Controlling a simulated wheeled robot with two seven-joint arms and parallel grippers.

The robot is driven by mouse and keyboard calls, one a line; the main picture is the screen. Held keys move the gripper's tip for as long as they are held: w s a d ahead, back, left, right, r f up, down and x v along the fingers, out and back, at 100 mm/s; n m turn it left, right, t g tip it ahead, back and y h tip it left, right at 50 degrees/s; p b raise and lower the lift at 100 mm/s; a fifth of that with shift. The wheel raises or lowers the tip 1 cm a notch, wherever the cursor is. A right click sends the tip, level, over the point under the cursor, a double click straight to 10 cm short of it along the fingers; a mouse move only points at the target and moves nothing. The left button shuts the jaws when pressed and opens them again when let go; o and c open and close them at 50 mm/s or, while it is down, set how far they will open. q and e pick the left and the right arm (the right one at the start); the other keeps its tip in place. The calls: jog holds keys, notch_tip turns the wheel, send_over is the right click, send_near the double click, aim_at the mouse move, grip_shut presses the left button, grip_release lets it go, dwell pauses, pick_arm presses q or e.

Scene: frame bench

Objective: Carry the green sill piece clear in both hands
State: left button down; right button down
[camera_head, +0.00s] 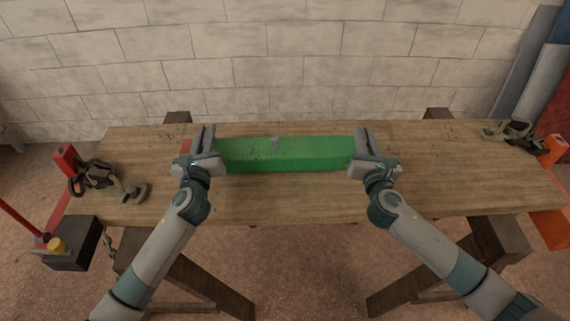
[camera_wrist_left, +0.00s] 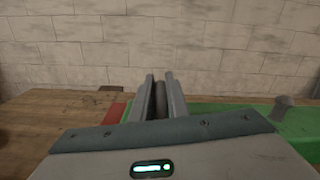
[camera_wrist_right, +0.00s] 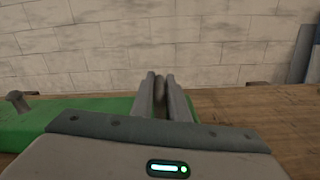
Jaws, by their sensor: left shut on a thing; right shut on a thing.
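The green sill piece (camera_head: 290,155) is a long green bar lying left to right over the middle of the wooden bench, with a small grey knob on top. It also shows in the left wrist view (camera_wrist_left: 300,122) and the right wrist view (camera_wrist_right: 95,108). My left gripper (camera_head: 205,138) is shut on its left end, and my right gripper (camera_head: 364,138) is shut on its right end.
A dark clamp with a red part (camera_head: 100,176) lies at the left end, and another clamp (camera_head: 520,136) at the right end. A block wall (camera_head: 280,60) stands behind.

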pick_arm(q)
jog(key=shift+d+f, duration=0.15)
jog(key=shift+d, duration=0.15)
pick_arm(e)
jog(key=shift+a+f, duration=0.15)
jog(key=shift+a, duration=0.15)
pick_arm(q)
jog(key=c, duration=1.9)
grip_release()
jog(key=shift+c, duration=0.2)
pick_arm(e)
jog(key=c, duration=1.9)
grip_release()
jog(key=shift+s, duration=0.1)
jog(key=shift+c, duration=0.2)
pick_arm(q)
jog(key=shift+o, duration=1.1)
jog(key=shift+s, duration=0.1)
pick_arm(e)
jog(key=shift+o, duration=1.1)
jog(key=shift+d, duration=0.1)
pick_arm(q)
jog(key=shift+a, duration=0.15)
pick_arm(e)
jog(key=shift+d, duration=0.1)
jog(key=shift+d, duration=0.1)
pick_arm(q)
jog(key=s, duration=1.2)
jog(key=shift+d, duration=0.2)
